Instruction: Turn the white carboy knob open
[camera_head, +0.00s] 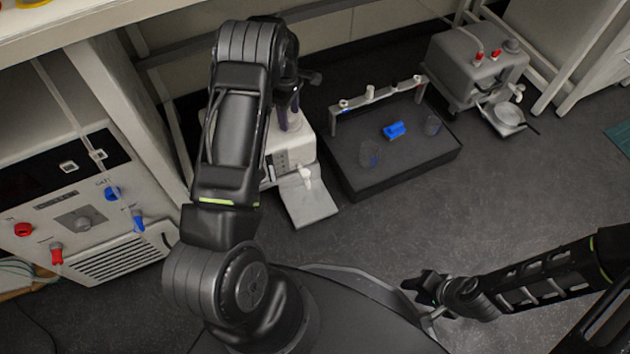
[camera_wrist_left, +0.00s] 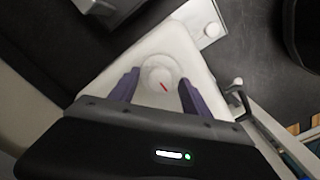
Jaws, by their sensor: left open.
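The white carboy (camera_wrist_left: 190,40) fills the middle of the left wrist view. On it is a round white knob (camera_wrist_left: 160,72) with a short red mark, set slantwise. My left gripper (camera_head: 289,112) points down over the white unit (camera_head: 292,150) in the head view, partly hidden by my arm. Its two purple fingers are open, one on either side of the knob in the wrist view. Whether they touch it I cannot tell. My right gripper (camera_head: 428,290) hangs low at the right, away from the carboy; its jaws are too small to read.
A black shaker platform (camera_head: 390,170) with a blue piece (camera_head: 394,130) and clear vessels stands right of the carboy. A grey device (camera_head: 478,65) with red caps is at the back right. A panel with red and blue knobs (camera_head: 85,215) is at the left. Floor in front is clear.

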